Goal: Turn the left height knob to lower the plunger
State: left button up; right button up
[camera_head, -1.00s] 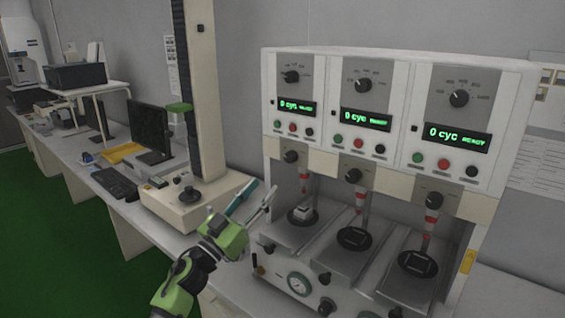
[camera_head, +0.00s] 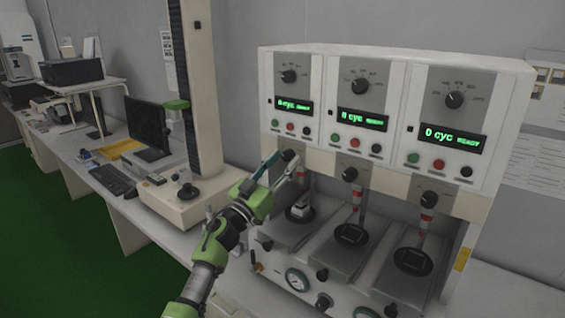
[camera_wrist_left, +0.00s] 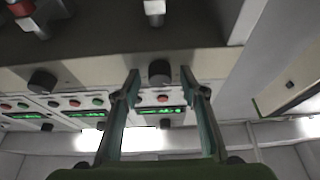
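The left height knob (camera_head: 289,156), a black round knob, is on the beige strip below the left display of the white tester. My left gripper (camera_head: 285,158) is open in front of it. In the left wrist view, which looks upside down, the same knob (camera_wrist_left: 159,73) shows between the two open fingertips (camera_wrist_left: 160,76), with a gap on each side. I see no contact. The left plunger (camera_head: 301,188), with a red band, hangs below the knob over a small light sample (camera_head: 300,211) on the left plate. My right gripper is not in view.
The middle knob (camera_head: 350,174) and right knob (camera_head: 430,199) sit to the right on the same strip. A beige column machine (camera_head: 185,205) stands close at the left of my arm. A gauge (camera_head: 297,279) is on the tester's lower front.

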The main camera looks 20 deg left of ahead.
pick_arm(q)
jog(key=c, duration=1.1)
